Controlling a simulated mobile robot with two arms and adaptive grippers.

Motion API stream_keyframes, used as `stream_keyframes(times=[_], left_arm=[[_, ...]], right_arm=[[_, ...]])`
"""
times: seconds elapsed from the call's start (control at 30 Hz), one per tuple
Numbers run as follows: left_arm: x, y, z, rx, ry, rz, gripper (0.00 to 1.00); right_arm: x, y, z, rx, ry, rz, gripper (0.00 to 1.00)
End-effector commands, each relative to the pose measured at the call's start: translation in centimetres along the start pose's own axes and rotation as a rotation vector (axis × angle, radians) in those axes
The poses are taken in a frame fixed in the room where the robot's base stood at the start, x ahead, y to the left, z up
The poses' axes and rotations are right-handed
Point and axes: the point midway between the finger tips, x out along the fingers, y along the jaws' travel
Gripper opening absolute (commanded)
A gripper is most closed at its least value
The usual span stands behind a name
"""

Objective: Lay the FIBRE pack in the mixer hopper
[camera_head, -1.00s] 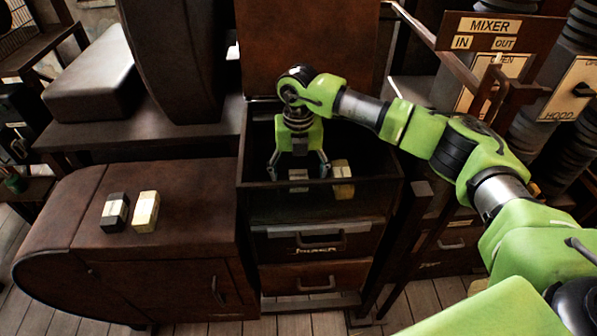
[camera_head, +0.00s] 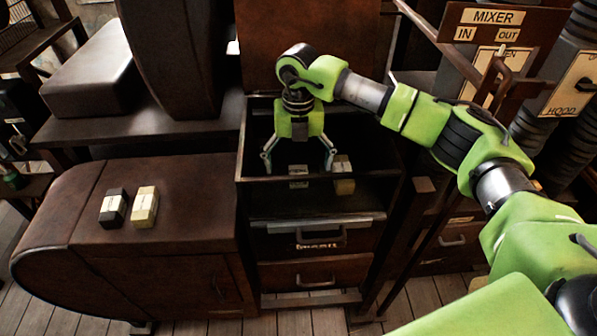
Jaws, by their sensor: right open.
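My right gripper (camera_head: 298,160) is open, pointing down into the open dark bin (camera_head: 375,185) in the middle, which may be the mixer hopper. A small pack with a pale grey label (camera_head: 299,177) lies in the bin just below and between the spread fingers, apparently free of them. A cream pack (camera_head: 343,176) lies to its right in the bin. On the brown cabinet at left lie a dark pack with a pale label (camera_head: 112,208) and a cream pack (camera_head: 145,207). The print on the packs is too small to read, so I cannot tell which is FIBRE. My left gripper is not in view.
A sign reading MIXER, IN and OUT (camera_head: 492,16) stands at upper right, beside a panel marked HOOD. The bin's side walls and raised brown lid (camera_head: 305,45) surround the gripper. The brown cabinet top (camera_head: 190,190) has free room around its packs.

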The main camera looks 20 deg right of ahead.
Motion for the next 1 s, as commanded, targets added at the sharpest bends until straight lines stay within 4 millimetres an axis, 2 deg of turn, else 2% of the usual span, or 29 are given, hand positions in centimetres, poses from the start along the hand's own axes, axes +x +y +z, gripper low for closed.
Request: stream_keyframes(times=[0.1,0.4,0.6,1.0], left_arm=[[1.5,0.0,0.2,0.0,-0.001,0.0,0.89],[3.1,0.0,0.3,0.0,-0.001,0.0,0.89],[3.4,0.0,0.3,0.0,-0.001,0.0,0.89],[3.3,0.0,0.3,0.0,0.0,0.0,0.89]], right_arm=[[-2.5,0.0,0.2,0.0,-0.007,0.003,0.89],[-8.1,0.0,0.1,0.001,-0.003,0.001,0.89],[-9.6,0.0,0.0,0.0,-0.001,0.0,0.89],[-9.6,0.0,0.0,0.0,0.0,0.0,0.89]])
